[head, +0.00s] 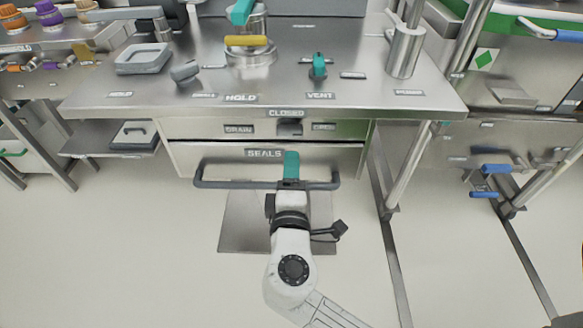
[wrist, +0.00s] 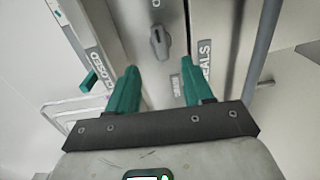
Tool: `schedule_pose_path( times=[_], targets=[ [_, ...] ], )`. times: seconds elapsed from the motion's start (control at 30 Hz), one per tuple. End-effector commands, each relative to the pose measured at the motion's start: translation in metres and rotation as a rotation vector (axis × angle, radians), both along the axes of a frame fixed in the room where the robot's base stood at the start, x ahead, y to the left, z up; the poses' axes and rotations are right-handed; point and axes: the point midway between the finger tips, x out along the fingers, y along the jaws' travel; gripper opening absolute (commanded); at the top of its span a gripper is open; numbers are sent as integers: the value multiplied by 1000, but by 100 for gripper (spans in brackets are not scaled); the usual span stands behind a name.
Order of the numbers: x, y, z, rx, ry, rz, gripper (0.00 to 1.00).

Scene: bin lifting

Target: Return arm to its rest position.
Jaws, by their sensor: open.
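My gripper (head: 291,158) is in front of the steel workbench, over the drawer labelled SEALS (head: 220,163). My pale arm reaches up to it from the bottom of the head view. In the wrist view my gripper (wrist: 160,78) has its two green fingers spread apart, with nothing between them. The drawer's dark bar handle (head: 225,185) runs sideways at the wrist's height in the head view. The handle also shows at the right of the wrist view (wrist: 261,50), to the right of the fingers. Whether my gripper touches the drawer front cannot be told.
The bench top (head: 210,100) carries a round fixture with a yellow bar (head: 247,41), a teal valve handle (head: 319,65) and a grey tray (head: 143,58). A grey knob (wrist: 159,41) is on the panel ahead of the fingers. Floor (head: 120,250) is clear at left.

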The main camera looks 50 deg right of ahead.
Motion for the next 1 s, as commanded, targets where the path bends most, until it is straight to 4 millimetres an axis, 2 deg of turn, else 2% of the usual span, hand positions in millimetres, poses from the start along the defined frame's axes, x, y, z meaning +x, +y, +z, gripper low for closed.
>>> schedule_pose_path(
  times=[0.4, 0.53, 0.63, 0.7, 0.77, 0.87, 1.0],
  targets=[
    [0, 0, 0, 0, 0, 0, 51],
    [-12, -14, -15, 105, 3, -43, 51],
    [-31, -32, -42, 280, 10, -110, 51],
    [-48, -41, -67, 432, 26, -167, 51],
    [-63, -44, -89, 566, 44, -216, 51],
    [-88, -40, -125, 783, 91, -292, 51],
    [-120, -19, -164, 1053, 177, -376, 51]
  ],
)
